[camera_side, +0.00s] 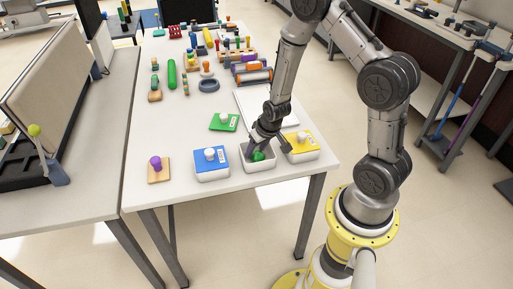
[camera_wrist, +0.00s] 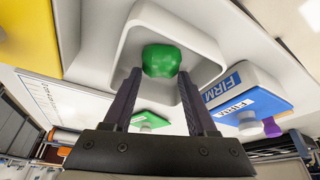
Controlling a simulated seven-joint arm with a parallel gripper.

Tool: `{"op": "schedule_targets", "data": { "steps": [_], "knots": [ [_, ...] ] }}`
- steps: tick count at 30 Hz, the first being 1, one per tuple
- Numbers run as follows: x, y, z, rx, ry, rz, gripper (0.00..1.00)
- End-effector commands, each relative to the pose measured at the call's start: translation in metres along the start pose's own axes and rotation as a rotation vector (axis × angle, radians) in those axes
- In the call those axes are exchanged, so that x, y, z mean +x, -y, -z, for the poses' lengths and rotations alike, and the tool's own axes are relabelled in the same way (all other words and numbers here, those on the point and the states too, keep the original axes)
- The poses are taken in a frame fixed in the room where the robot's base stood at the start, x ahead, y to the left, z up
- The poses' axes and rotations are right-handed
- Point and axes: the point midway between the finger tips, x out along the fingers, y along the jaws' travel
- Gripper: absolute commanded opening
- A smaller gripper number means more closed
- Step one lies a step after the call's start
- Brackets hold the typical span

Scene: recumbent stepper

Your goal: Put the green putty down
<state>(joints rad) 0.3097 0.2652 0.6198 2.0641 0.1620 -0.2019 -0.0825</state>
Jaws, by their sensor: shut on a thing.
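The green putty (camera_side: 259,156) is a small rounded lump. My gripper (camera_side: 256,147) points down into an open white tub (camera_side: 258,165) near the table's front edge, with the putty at its fingertips, inside the tub's rim. In the wrist view the putty (camera_wrist: 161,61) sits between the ends of my two dark fingers (camera_wrist: 160,80), which are shut on it. The tub's white walls (camera_wrist: 212,48) surround it there. Whether the putty touches the tub's floor I cannot tell.
A blue-lidded tub (camera_side: 211,169) stands left of the open tub, and a yellow-lidded tub (camera_side: 303,157) right. A green lid (camera_side: 219,124) with a white knob lies behind. A purple-knobbed wooden block (camera_side: 158,175) is far left. Several therapy items fill the table's back.

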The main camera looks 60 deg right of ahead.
Motion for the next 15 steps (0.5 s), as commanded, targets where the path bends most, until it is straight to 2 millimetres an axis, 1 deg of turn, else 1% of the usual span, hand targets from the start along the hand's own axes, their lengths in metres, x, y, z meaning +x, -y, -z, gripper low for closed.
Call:
{"op": "schedule_targets", "data": {
  "steps": [3, 4, 5, 6, 15],
  "knots": [
    [0.0030, 0.0000, -0.0012, -0.001, 0.001, 0.000, 0.00],
    [0.0026, 0.0000, -0.0010, -0.001, 0.000, 0.000, 0.63],
    [0.0025, 0.0000, -0.0009, -0.001, 0.000, 0.000, 0.68],
    [0.0024, 0.0000, -0.0009, 0.000, 0.000, 0.000, 0.70],
    [0.0007, 0.0000, -0.0001, 0.000, -0.001, 0.000, 0.70]
  ]
}}
